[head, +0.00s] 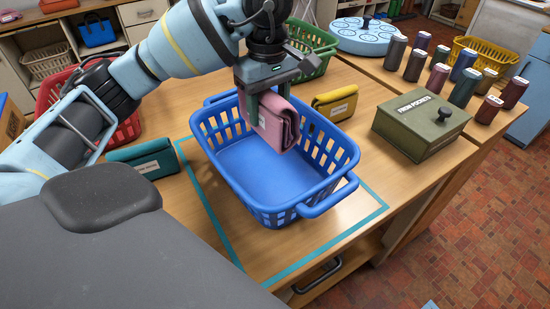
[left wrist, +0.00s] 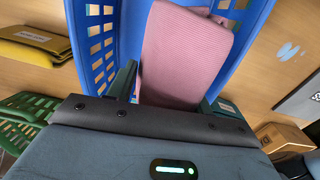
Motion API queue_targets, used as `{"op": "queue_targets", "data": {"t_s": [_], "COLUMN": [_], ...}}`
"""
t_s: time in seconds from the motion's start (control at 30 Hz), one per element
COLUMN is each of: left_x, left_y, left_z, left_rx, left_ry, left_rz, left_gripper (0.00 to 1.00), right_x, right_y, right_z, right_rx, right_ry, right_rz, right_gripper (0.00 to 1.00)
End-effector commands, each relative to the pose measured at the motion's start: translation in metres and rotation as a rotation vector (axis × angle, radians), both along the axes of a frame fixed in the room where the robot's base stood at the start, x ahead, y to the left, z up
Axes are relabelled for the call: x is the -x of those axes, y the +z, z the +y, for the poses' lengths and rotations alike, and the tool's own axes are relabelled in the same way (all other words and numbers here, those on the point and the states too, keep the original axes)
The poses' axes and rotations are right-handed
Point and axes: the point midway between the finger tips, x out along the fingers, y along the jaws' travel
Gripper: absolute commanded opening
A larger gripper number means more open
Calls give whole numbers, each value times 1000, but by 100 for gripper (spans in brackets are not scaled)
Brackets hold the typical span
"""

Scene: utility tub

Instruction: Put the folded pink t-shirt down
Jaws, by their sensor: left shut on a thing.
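The folded pink t-shirt (head: 277,128) hangs from my left gripper (head: 268,98), which is shut on its upper part. It is over the far part of the blue basket (head: 325,203), within its rim as seen from the head. In the left wrist view the pink t-shirt (left wrist: 180,50) lies between the two fingers, with the blue basket's slotted wall (left wrist: 97,40) beside it. I cannot tell whether the t-shirt touches the basket. The bare basket floor shows in front of it. My right gripper is not in view.
A teal folded item (head: 145,159) lies left of the basket and a yellow folded item (head: 336,103) behind it on the right. A green box (head: 418,125) and several dark cylinders (head: 465,88) stand farther right. Teal tape (head: 335,237) outlines the table around the basket.

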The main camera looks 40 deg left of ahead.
Motion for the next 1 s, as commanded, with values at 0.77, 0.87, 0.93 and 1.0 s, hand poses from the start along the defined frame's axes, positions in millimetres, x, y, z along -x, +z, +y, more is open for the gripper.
{"op": "queue_targets", "data": {"t_s": [0.77, 0.87, 0.93, 1.0], "left_x": [2, 1, 1, 1], "left_y": [-82, -89, -91, -91], "left_z": [0, 0, 0, 0], "left_rx": [-1, 0, 0, 0], "left_ry": [-1, -1, -1, -1], "left_rz": [0, -2, -3, -3], "left_gripper": [24, 24, 24, 24], "right_x": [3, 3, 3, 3], "right_y": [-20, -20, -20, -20], "right_z": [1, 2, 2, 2], "right_rx": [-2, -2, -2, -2], "right_ry": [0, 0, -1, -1], "right_rz": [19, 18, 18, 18], "right_gripper": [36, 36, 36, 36]}}
